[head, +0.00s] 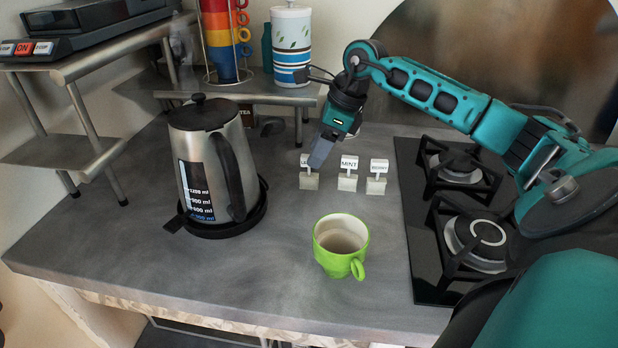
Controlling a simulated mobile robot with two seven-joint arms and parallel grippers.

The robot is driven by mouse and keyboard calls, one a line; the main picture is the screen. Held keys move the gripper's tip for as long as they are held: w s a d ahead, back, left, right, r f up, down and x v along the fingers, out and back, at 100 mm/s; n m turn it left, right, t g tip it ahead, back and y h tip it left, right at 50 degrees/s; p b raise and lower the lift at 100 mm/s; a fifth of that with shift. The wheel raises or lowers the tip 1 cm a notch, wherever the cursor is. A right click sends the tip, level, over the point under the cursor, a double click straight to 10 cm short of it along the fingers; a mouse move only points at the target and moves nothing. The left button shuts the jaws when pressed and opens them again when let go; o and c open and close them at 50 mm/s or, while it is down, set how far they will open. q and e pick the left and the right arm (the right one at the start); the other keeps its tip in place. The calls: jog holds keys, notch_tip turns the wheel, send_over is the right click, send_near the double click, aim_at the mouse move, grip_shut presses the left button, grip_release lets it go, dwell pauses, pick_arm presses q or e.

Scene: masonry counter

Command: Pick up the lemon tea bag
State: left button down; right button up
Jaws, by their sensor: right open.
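Three small labelled tags stand on little pale blocks in a row on the counter. The left tag (305,161) shows only the start of its label, "LE", and my right gripper hides the rest. The middle tag (349,162) reads "MINT", and the right tag (379,166) has lettering too small to read surely. My right gripper (318,158) is open and points down at the left tag, overlapping it in the picture. I cannot tell whether the fingers touch or surround it. My left gripper is not in view.
A kettle (205,150) stands on its base at the left. A green cup (330,238) is in front of the tags. A gas hob (422,215) lies to the right. A wire rack of cups (222,40) and a patterned canister (291,45) stand on the back shelf.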

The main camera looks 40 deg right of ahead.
aim_at(306, 174)
jog(key=x, duration=0.6)
jog(key=shift+w+a+f, duration=0.2)
jog(key=shift+a, duration=0.05)
grip_shut()
